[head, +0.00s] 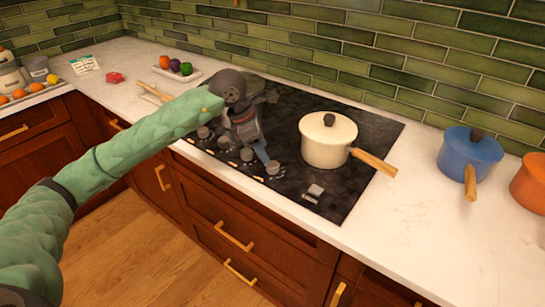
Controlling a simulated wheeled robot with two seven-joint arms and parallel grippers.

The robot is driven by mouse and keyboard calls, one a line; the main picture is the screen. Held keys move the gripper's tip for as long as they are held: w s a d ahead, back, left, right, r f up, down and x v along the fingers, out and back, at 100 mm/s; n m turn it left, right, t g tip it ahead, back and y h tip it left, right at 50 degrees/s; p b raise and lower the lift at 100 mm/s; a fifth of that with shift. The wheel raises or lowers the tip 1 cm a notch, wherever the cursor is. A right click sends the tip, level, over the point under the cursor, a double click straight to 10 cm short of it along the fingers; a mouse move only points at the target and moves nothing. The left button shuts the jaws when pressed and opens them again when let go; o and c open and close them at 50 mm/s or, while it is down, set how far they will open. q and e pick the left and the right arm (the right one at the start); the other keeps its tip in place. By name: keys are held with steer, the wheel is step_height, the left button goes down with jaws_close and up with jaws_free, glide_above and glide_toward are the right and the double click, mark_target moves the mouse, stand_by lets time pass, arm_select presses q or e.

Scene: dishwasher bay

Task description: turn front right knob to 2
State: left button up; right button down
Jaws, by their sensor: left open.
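A row of several dark round knobs runs along the front left edge of the black cooktop (365,125). My left gripper is open, pointing down toward this knob from behind and left. I cannot tell whether the fingers touch it. The knob's pointer and its numbers are too small to read. My left wrist and hand hide part of the cooktop behind the knobs. My right gripper is not in view.
A cream pot (327,142) stands on the cooktop, its wooden handle (373,162) reaching right. A blue pot (468,156) and an orange pot (530,185) stand on the white counter (400,220), clear at the front.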

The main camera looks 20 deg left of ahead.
mark_target(271, 164)
arm_select(q)
steer(key=p+x, duration=0.1)
steer(key=x, duration=0.4)
steer(key=shift+w, duration=0.15)
steer(key=shift+d+f, duration=0.2)
steer(key=shift+f, duration=0.45)
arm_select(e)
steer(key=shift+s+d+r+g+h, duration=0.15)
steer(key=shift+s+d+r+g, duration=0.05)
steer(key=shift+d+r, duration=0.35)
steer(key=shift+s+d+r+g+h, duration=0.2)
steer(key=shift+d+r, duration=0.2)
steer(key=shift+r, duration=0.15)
arm_select(q)
steer(key=shift+c, duration=0.5)
steer(key=c, duration=0.9)
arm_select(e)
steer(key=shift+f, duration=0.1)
